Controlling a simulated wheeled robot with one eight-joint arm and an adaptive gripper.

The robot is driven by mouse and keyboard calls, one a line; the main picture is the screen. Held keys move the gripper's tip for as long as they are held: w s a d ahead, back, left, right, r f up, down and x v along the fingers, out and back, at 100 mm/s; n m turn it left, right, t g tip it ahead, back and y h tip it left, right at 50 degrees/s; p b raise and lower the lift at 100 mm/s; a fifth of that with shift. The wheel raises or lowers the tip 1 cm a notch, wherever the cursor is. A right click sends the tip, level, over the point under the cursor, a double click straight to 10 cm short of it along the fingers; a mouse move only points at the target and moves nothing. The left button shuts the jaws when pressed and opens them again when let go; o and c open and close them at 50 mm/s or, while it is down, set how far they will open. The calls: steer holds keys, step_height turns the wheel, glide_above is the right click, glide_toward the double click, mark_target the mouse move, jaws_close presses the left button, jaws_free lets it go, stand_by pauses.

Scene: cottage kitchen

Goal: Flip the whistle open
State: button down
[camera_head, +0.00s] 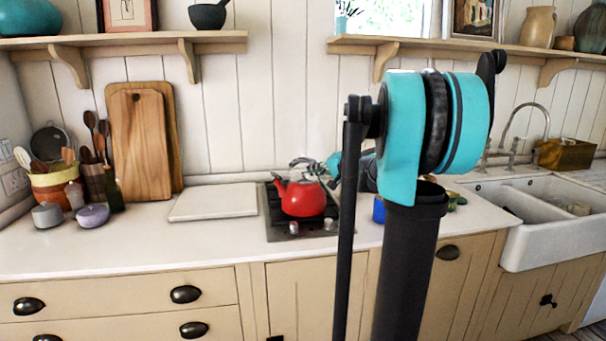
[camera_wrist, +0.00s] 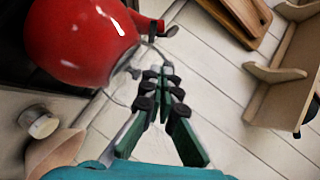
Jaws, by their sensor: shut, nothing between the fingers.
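The red kettle (camera_head: 302,198) stands on the small dark hob, with its spout pointing left in the head view. In the wrist view the kettle (camera_wrist: 85,42) fills the upper left. Its short red spout (camera_wrist: 142,22) carries a dark piece at the tip, which looks like the whistle (camera_wrist: 157,28). Whether that whistle is open or shut I cannot tell. My gripper (camera_wrist: 160,78) is shut and empty, its dark fingertips close together a little apart from the spout. In the head view my gripper (camera_head: 300,164) is just above the kettle, partly overlapping its top.
The hob (camera_head: 288,229) has front knobs. A pale board (camera_head: 214,202) lies left of it, with clear counter around. Wooden cutting boards (camera_head: 143,140) lean on the wall further left. A blue cup (camera_head: 379,209) stands right of the hob, partly hidden by my arm. A sink (camera_head: 545,240) is at right.

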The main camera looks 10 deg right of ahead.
steer(key=v, duration=0.3)
steer(key=shift+s+d+r, duration=0.1)
steer(key=shift+s+r, duration=0.15)
